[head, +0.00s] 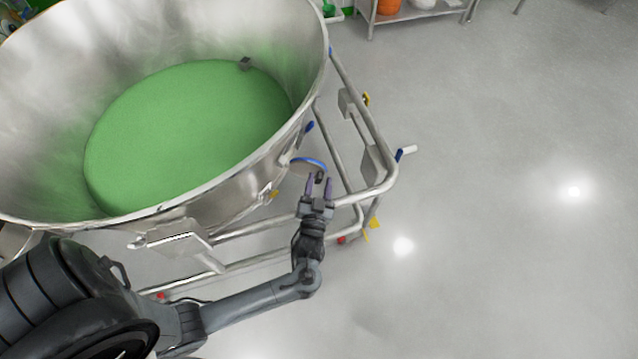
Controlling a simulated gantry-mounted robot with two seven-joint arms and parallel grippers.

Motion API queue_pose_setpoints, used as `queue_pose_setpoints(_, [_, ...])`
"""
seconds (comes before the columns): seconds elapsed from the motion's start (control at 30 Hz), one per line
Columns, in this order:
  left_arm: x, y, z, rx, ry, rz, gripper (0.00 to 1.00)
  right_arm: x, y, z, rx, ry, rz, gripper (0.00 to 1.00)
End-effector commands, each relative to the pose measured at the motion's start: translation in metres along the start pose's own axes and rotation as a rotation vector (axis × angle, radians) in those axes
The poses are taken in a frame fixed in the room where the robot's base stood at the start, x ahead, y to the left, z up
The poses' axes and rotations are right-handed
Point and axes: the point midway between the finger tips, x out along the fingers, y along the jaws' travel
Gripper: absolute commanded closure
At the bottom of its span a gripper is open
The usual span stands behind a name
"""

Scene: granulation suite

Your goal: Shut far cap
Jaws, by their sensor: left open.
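My left gripper (319,183) is open beside the outer wall of a large steel bowl (215,200). Its two fingers point away from me, towards the rail of the bowl's frame. A small dark piece (320,175) shows between or just behind the fingertips; I cannot tell whether they touch it. A curved blue strip (311,161) lies just beyond the fingertips, near the bowl's wall. No part can be clearly made out as the far cap. My right gripper is not in view.
A tubular steel frame (385,185) with blue and yellow fittings surrounds the bowl's right side. A shelf rack (410,14) stands at the back. The floor (520,200) on the right is clear.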

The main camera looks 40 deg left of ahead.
Motion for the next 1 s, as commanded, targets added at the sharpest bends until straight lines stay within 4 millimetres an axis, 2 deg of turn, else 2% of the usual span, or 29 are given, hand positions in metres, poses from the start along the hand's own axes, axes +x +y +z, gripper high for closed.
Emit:
queue_pose_setpoints(0.13, [0.000, 0.000, 0.000, 0.000, 0.000, 0.000, 0.55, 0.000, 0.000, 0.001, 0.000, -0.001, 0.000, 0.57])
queue_pose_setpoints(0.43, [0.000, 0.000, 0.000, 0.000, 0.000, 0.000, 1.00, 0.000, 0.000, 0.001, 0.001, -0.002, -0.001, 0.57])
queue_pose_setpoints(0.77, [0.001, 0.001, 0.001, -0.002, 0.001, -0.009, 1.00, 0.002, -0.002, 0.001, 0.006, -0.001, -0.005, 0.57])
queue_pose_setpoints(0.93, [0.013, 0.006, 0.003, -0.015, 0.002, -0.103, 1.00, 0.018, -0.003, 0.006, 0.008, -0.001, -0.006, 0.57])
queue_pose_setpoints(1.0, [0.024, 0.009, 0.000, -0.019, -0.001, -0.149, 1.00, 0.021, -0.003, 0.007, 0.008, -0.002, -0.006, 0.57])
